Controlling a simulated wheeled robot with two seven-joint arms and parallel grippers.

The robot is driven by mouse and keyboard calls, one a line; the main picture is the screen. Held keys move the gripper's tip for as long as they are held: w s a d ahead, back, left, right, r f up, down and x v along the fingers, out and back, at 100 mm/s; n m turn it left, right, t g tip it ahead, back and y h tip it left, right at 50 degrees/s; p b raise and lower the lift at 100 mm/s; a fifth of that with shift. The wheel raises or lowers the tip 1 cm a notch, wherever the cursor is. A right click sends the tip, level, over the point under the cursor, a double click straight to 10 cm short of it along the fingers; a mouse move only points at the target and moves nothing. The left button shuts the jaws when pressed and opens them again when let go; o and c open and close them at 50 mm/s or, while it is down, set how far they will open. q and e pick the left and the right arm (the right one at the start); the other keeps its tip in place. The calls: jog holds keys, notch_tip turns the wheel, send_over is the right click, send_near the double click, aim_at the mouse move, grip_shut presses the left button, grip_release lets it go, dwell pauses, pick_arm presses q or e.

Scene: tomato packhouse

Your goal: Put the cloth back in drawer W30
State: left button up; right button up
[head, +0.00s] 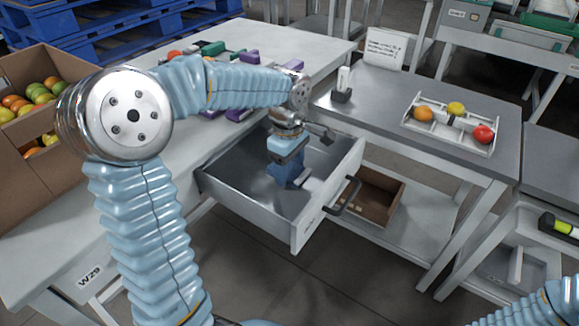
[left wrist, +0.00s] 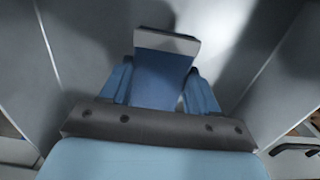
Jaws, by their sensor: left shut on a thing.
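The drawer (head: 325,205) stands pulled out below the table and its grey metal inside is open to view. A small label on its front is too small to read. My left gripper (head: 287,172) points down inside the drawer's opening. It is shut on the blue cloth (left wrist: 165,80), which shows between its two light blue fingers in the left wrist view. The cloth has a pale grey edge at its far end. I cannot tell whether the cloth touches the drawer floor. My right gripper is out of view; only part of my right arm shows at the bottom right.
The table at left carries a W29 label (head: 89,277), purple and green items and a cardboard box (head: 28,75) of fruit. A white tray (head: 450,138) with fruit lies on the grey-topped table. A brown box (head: 378,197) sits on a shelf beside the drawer.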

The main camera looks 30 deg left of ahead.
pick_arm(q)
jog(key=shift+f+b, duration=0.4)
jog(key=shift+f, duration=0.2)
jog(key=o, duration=0.9)
jog(key=shift+o, duration=0.2)
jog(key=shift+r, duration=0.1)
jog(key=shift+r+p, duration=0.35)
notch_tip(320, 180, up, 12)
jog(key=p, duration=0.1)
jog(key=shift+a+r, duration=0.15)
jog(key=shift+r, duration=0.05)
